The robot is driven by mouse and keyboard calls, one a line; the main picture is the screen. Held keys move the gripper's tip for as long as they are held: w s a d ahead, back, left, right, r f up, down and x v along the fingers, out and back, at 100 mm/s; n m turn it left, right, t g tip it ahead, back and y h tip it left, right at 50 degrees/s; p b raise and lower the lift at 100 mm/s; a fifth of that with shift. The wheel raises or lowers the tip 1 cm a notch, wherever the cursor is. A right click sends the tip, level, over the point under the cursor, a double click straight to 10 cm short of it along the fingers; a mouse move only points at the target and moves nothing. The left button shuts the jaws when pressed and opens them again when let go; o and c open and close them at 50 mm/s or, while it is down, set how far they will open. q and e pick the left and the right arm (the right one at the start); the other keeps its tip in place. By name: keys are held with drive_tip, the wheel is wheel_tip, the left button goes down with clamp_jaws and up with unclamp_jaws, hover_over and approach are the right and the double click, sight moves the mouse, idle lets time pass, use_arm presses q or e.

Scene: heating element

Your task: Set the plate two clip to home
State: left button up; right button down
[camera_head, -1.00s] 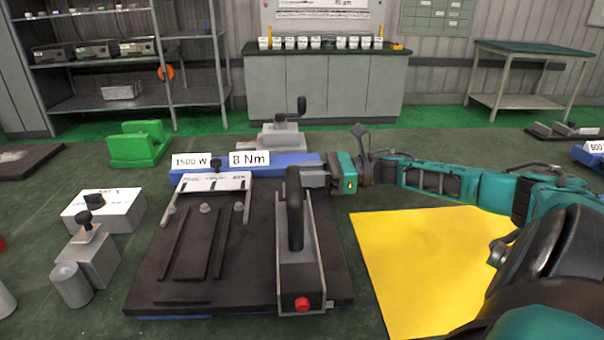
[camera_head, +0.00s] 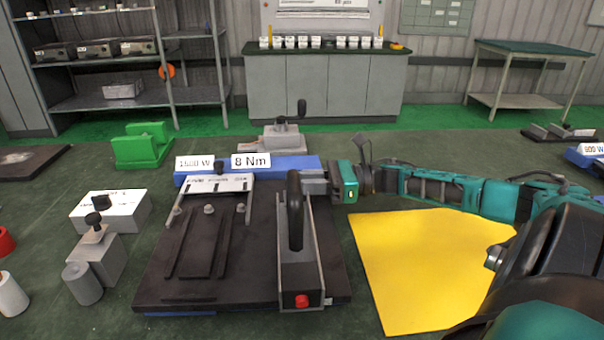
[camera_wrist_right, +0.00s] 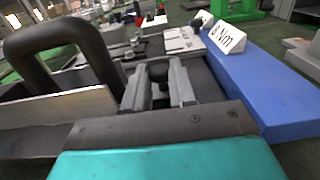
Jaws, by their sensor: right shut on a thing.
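A dark plate (camera_head: 160,283) lies on the bench with flat strips and a pale bracket (camera_head: 217,184) on it. A grey channel (camera_head: 300,272) with a black handle (camera_head: 295,210) and a red button (camera_head: 302,301) runs along its right side. My right gripper (camera_head: 308,183) is at the far end of this channel. In the right wrist view its two grey fingers (camera_wrist_right: 158,88) are closed around a small black knob (camera_wrist_right: 158,71). I cannot tell for sure which part is the plate two clip. My left gripper is not in view.
A blue bar (camera_head: 293,164) behind the plate carries a "1500 W" sign (camera_head: 195,163) and an "8 Nm" sign (camera_head: 250,160). Grey and white blocks (camera_head: 112,212) stand at left. A yellow sheet (camera_head: 425,270) lies flat at right, under my right arm.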

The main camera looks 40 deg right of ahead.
drive_tip(key=shift+s+a+f, duration=0.1)
drive_tip(key=shift+a, duration=0.05)
drive_tip(key=c, duration=0.9)
unclamp_jaws()
drive_tip(key=shift+s, duration=0.1)
drive_tip(key=p+v, duration=0.1)
drive_tip(key=v, duration=1.2)
